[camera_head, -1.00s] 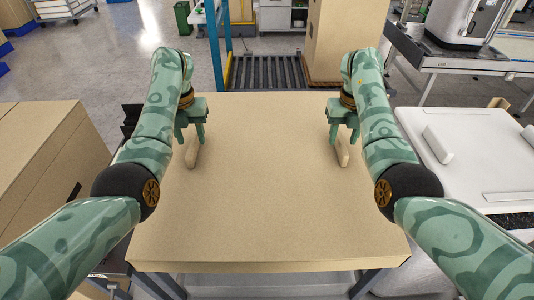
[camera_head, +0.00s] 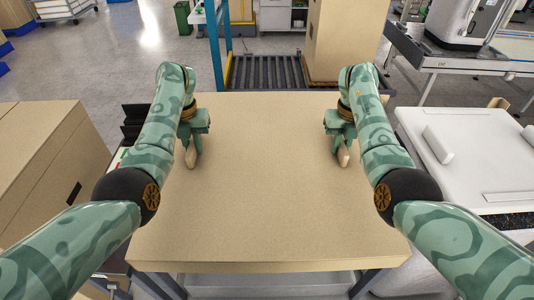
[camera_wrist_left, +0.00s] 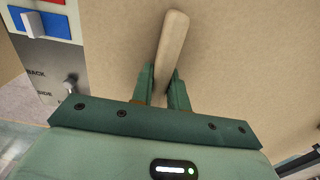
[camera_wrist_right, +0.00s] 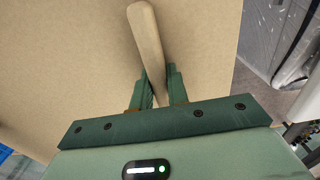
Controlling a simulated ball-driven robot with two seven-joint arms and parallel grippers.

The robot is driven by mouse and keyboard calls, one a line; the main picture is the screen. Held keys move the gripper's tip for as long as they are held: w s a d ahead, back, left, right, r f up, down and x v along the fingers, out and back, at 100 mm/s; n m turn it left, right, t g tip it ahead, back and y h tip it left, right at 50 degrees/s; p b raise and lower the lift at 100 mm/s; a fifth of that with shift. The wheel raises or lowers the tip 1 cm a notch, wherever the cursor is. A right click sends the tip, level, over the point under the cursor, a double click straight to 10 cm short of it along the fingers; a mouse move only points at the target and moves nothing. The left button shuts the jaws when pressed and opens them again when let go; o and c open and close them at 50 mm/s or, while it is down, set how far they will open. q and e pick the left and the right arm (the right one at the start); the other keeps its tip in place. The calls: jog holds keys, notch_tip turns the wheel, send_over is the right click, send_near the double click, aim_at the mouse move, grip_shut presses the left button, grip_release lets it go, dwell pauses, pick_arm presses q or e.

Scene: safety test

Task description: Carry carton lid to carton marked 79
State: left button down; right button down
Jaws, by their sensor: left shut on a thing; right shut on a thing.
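The broad tan carton lid (camera_head: 265,200) lies flat in front of me on a dark-legged stand. It has a pale bar-shaped handle near each side. My left gripper (camera_head: 196,145) is shut on the left handle (camera_head: 190,158); the left wrist view shows that handle (camera_wrist_left: 172,45) between the fingers (camera_wrist_left: 164,90). My right gripper (camera_head: 338,145) is shut on the right handle (camera_head: 344,158); the right wrist view shows that handle (camera_wrist_right: 145,35) between the fingers (camera_wrist_right: 158,90). No number 79 is readable on any carton.
A white bench (camera_head: 470,165) is close at the right. A switch panel (camera_wrist_left: 45,50) sits beside the lid's left edge.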

jog(key=shift+r, duration=0.1)
